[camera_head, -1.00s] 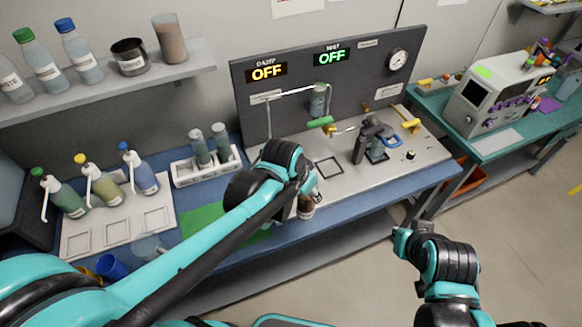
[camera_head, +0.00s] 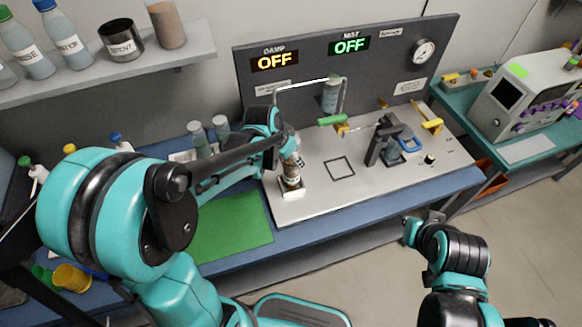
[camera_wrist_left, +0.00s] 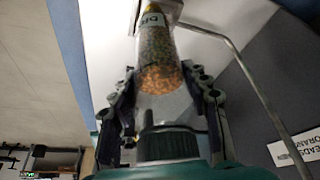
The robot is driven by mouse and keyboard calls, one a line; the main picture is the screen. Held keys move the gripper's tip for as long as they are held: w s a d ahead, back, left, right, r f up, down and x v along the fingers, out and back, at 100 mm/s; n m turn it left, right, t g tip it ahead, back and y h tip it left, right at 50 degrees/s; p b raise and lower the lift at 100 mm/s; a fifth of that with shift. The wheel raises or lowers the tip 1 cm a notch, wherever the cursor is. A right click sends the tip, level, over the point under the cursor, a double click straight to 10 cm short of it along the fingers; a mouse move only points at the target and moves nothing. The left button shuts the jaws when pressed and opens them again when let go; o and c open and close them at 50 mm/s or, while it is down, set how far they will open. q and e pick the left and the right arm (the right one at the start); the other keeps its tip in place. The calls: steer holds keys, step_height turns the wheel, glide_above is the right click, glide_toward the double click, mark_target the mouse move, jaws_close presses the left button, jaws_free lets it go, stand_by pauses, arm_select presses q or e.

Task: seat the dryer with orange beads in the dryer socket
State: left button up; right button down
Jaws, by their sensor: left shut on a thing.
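My left gripper (camera_head: 289,150) is shut around the dryer with orange beads (camera_head: 292,170) over the left end of the pale bench plate. In the left wrist view the clear dryer (camera_wrist_left: 157,60) sits between the fingers, with orange beads nearest the gripper and grey-green grains beyond. The dryer looks roughly upright in the head view. Its lower end is at a small white square holder (camera_head: 292,190), apparently the dryer socket; I cannot tell whether it is fully seated. The end of my right arm (camera_head: 425,222) is off the bench, its fingers unclear.
A bent metal tube (camera_head: 300,86) rises close behind the gripper, before the dark panel (camera_head: 375,65). A clear vessel (camera_head: 331,97) hangs above a green-handled valve (camera_head: 331,120). A black clamp-like fixture (camera_head: 383,140) stands to the right. A square outline (camera_head: 339,167) lies on clear plate between.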

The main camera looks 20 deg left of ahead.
mark_target(291, 166)
arm_select(q)
step_height(291, 166, down, 4)
steer(key=shift+w+a+f+b, duration=0.1)
steer(key=shift+f+b, duration=0.05)
steer(key=shift+b, duration=0.65)
steer(key=o, duration=1)
steer(key=shift+f, duration=0.1)
steer(key=o, duration=0.4)
